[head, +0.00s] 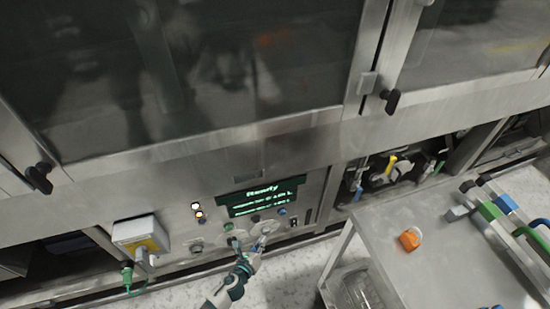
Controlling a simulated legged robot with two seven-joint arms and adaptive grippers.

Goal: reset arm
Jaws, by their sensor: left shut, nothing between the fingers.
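My left gripper (260,241) is in front of the lower control panel of the washer, its arm coming up from the bottom edge. Its fingers are shut and empty, pointing up toward the knobs below the display. The display (262,198) is lit green and reads "Ready", with smaller lines under it. Whether the fingertips touch the panel, I cannot tell. My right gripper does not show.
A grey cart (385,258) stands at the lower right, with an orange object (411,239) on top. A grey box (140,234) with a green connector juts from the panel's left. Dark door handles (389,101) stick out above. Pale floor shows between panel and cart.

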